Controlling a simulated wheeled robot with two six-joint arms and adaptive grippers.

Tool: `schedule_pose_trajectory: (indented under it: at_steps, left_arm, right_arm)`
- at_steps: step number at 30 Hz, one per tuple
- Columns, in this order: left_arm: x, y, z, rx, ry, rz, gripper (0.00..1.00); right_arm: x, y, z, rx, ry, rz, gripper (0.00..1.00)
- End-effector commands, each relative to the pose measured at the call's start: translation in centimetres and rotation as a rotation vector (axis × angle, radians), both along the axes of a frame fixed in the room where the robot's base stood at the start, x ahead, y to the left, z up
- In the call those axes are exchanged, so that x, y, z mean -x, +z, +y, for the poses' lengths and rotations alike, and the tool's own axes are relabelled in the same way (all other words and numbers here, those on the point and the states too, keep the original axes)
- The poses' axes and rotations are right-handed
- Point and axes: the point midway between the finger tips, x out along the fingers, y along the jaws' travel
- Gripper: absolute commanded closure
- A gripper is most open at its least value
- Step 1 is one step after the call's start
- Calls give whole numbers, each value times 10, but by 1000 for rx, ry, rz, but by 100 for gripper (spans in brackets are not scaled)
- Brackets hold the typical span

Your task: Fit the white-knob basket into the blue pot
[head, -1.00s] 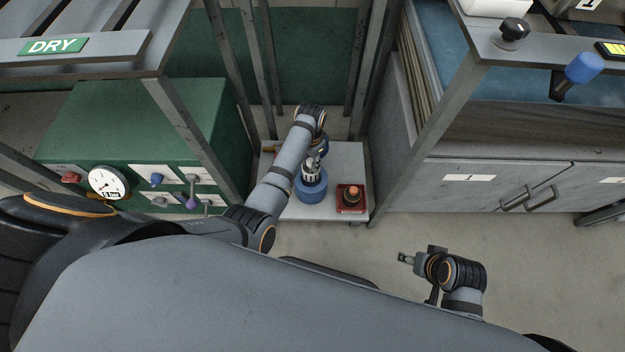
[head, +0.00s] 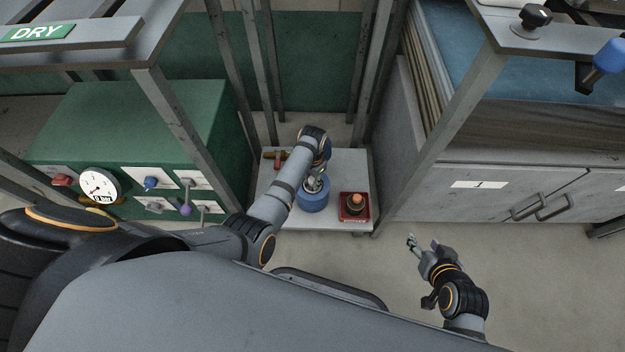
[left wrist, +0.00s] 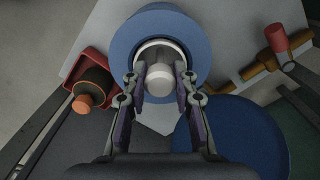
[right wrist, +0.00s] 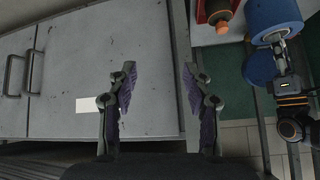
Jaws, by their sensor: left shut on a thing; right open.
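The blue pot (head: 313,200) stands on the small grey table. In the left wrist view it is a wide blue ring (left wrist: 195,35) with a round opening. My left gripper (left wrist: 160,80) is shut on the white knob of the basket (left wrist: 160,76), above the pot's middle. The pale basket rim shows within the opening, and the fingers cover part of it. I cannot tell how deep the basket sits. In the head view my left gripper (head: 316,182) is over the pot. My right gripper (head: 412,243) is open and empty, right of the table; its fingers also show in the right wrist view (right wrist: 158,82).
A red tray with an orange-topped dark piece (head: 354,206) stands right of the pot. A brass pipe with a red handle (head: 276,158) lies at the table's back left. Metal posts flank the table. A green cabinet (head: 130,130) is left, grey cupboards (head: 490,190) right.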

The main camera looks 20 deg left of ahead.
Motion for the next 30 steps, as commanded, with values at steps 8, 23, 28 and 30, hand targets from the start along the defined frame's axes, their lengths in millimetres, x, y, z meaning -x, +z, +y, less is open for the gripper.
schedule_pose_trajectory:
  at_steps: [8,23,28,30]
  left_arm:
    - [0,-2,0,-1,0,0,100]
    - [0,-2,0,0,0,0,50]
    - [0,4,0,0,0,-1,50]
    - [-1,12,0,0,0,-2,50]
  right_arm:
    - [-4,3,0,1,-1,-18,50]
    - [-5,4,-1,2,-1,-24,50]
    - [0,3,0,0,1,4,50]
    - [16,-7,1,-1,7,88,50]
